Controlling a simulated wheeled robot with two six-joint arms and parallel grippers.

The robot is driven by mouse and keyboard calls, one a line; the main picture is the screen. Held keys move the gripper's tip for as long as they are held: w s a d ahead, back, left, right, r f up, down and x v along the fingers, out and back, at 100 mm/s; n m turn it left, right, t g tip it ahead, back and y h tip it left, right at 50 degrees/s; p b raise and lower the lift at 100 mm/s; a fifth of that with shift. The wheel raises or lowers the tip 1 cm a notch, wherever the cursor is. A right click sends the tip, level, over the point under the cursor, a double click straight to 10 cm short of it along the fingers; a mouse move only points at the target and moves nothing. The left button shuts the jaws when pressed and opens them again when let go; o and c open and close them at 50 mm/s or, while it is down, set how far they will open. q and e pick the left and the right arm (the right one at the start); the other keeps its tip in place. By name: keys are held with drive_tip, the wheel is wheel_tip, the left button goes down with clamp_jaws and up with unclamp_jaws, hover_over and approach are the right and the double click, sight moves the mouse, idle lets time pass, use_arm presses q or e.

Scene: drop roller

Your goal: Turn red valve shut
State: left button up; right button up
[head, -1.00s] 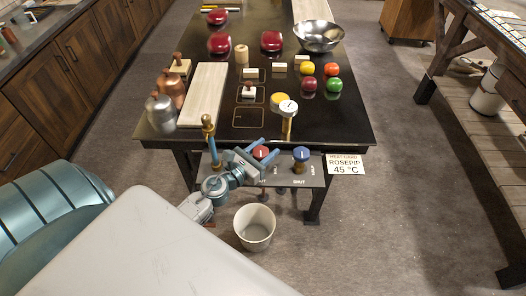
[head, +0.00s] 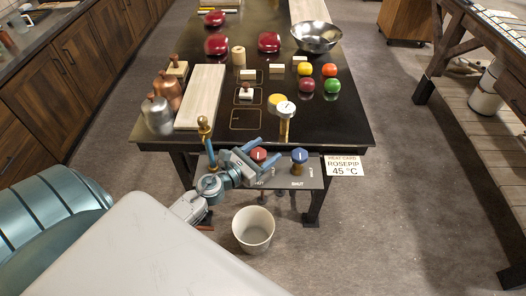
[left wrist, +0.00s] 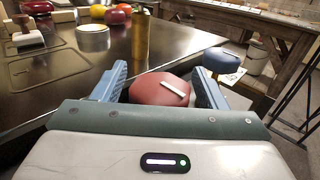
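The red valve (head: 258,155) is a round knob with a white mark on top, on the grey panel (head: 312,180) at the table's front edge. My left gripper (head: 251,160) is at the red valve, with its fingers spread. In the left wrist view the red valve (left wrist: 160,88) lies between the two blue fingers (left wrist: 158,85); the left finger is close to it, and I cannot tell whether either touches. The white mark points toward the lower right there. The blue valve (head: 299,156) stands to the right and also shows in the left wrist view (left wrist: 222,60). My right gripper is not in view.
A brass spout (head: 285,122) rises behind the valves, and a brass fitting (head: 205,128) stands left of my gripper. A white bucket (head: 253,230) stands on the floor below. A card reading ROSEPIP 45 °C (head: 344,166) hangs at right.

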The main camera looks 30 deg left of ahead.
use_arm(q)
drive_tip(key=shift+s+a+f+b, duration=0.1)
drive_tip(key=shift+s+a+b, duration=0.05)
drive_tip(key=shift+s+b, duration=0.3)
drive_tip(key=b+v, duration=0.7)
drive_tip(key=shift+s+f, duration=0.25)
drive_tip(key=shift+s, duration=0.05)
drive_tip(key=shift+s+a+b, duration=0.3)
drive_tip(key=shift+s+b, duration=0.25)
drive_tip(key=shift+b, duration=0.35)
drive_tip(key=shift+s+r+b, duration=0.25)
drive_tip(key=shift+s+b, duration=0.25)
drive_tip(key=shift+b, duration=0.05)
drive_tip(key=shift+r, duration=0.1)
